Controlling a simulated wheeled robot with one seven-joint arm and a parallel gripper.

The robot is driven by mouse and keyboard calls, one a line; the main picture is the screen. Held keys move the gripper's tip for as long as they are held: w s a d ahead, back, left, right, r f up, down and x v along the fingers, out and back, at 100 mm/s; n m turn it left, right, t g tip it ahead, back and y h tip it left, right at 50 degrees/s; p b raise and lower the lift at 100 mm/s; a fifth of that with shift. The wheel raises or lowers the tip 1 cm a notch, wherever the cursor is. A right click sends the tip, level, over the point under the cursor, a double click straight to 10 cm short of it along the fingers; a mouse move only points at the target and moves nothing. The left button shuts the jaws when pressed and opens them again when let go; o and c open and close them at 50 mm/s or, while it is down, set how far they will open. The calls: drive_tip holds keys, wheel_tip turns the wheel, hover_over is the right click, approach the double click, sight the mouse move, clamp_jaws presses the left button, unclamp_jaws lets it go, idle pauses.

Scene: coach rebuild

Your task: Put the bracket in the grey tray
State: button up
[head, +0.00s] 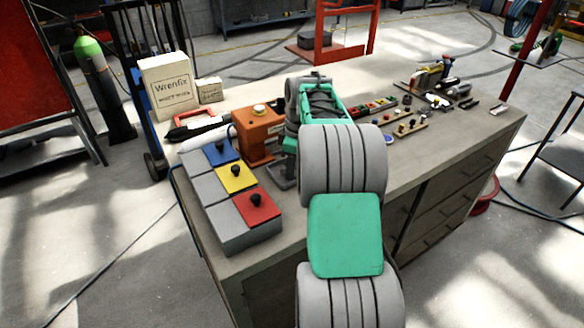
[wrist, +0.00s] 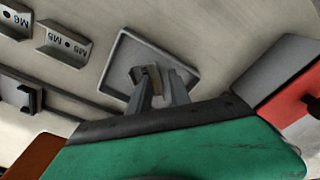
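The grey tray (wrist: 187,52) is a shallow square tray with a raised rim, flat on the bench in the wrist view. A grey tray corner (head: 284,184) shows in the head view beside my arm. My gripper (wrist: 158,78) is over the tray, fingers pointing down into its outline. A small tan-grey angled bracket (wrist: 153,74) is between the fingertips and looks gripped. I cannot tell whether it touches the tray floor.
A grey box with blue, yellow and red (head: 257,205) lids stands close by. An orange machine (head: 258,130) is beside my arm. Small parts cover the bench's far right.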

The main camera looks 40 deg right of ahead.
wheel_tip(320, 180, up, 12)
drive_tip(key=p, duration=0.3)
drive_tip(key=s+a+m, duration=0.1)
drive_tip(key=s+a, duration=0.1)
drive_tip(key=a, duration=0.4)
drive_tip(key=s+a+m+t, duration=0.1)
drive_tip(key=s+a+m, duration=0.1)
drive_tip(key=a, duration=0.5)
drive_tip(key=s+a+m, duration=0.1)
drive_tip(key=s+a, duration=0.2)
drive_tip(key=a, duration=0.3)
drive_tip(key=shift+a+r+t, duration=0.15)
drive_tip(key=shift+r+t, duration=0.25)
drive_tip(key=s+a, duration=0.1)
drive_tip(key=s+a+f+m, duration=0.2)
drive_tip(key=s, duration=0.1)
drive_tip(key=shift+s+a, duration=0.1)
drive_tip(key=shift+a, duration=0.15)
drive_tip(key=s+f, duration=0.1)
drive_tip(key=s, duration=0.1)
drive_tip(key=s+a+f+m, duration=0.1)
drive_tip(key=s+f, duration=0.1)
drive_tip(key=s+a+f+m+t, duration=0.1)
drive_tip(key=s, duration=0.1)
drive_tip(key=shift+f+h, duration=0.4)
drive_tip(key=shift+o, duration=0.6)
drive_tip(key=shift+s, duration=0.1)
